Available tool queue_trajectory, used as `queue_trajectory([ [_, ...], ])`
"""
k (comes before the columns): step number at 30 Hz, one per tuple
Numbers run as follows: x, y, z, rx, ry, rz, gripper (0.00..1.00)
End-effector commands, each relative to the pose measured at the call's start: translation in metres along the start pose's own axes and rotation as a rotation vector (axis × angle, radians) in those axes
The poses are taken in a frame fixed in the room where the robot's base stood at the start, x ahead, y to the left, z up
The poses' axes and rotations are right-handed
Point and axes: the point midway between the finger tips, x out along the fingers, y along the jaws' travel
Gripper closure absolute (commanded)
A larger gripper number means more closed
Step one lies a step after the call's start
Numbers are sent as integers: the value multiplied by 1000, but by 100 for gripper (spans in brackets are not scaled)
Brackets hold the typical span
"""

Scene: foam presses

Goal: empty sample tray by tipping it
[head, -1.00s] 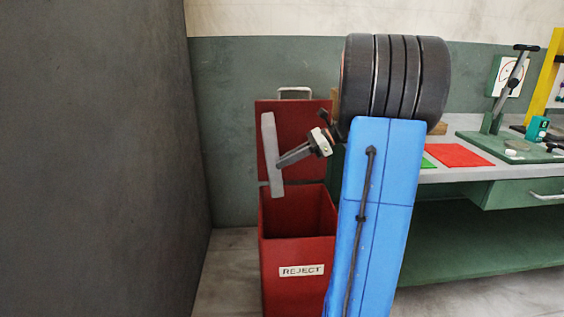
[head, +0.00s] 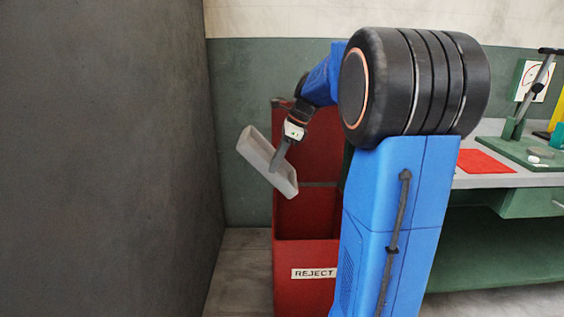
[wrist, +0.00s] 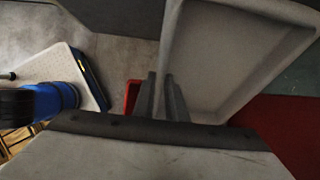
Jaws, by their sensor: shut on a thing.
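The light grey sample tray (head: 258,152) hangs in the air in front of the bin's raised red lid, above the left part of the bin opening. It is tilted, its right end lower than its left. My gripper (head: 279,163) is shut on the tray's near side. In the wrist view the fingers (wrist: 163,98) meet the tray's edge, and the tray's inside (wrist: 225,60) shows bare, with no samples seen. The red bin (head: 290,285) labelled REJECT stands open on the floor below. Its inside is mostly hidden in the head view.
A dark grey wall (head: 100,160) stands close on the left. At the right is a green bench with a red mat (head: 484,161) and a press (head: 530,95). My blue arm hides part of the bin and bench. Bare floor (head: 238,270) lies left of the bin.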

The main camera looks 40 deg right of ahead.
Motion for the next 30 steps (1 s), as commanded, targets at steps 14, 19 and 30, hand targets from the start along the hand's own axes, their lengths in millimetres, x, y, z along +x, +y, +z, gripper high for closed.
queue_trajectory([
  [14, 31, 0, 20, -5, 288, 2, 100],
  [19, 45, 0, 24, -5, 401, 3, 100],
  [30, 78, 0, 23, -5, 665, 2, 100],
])
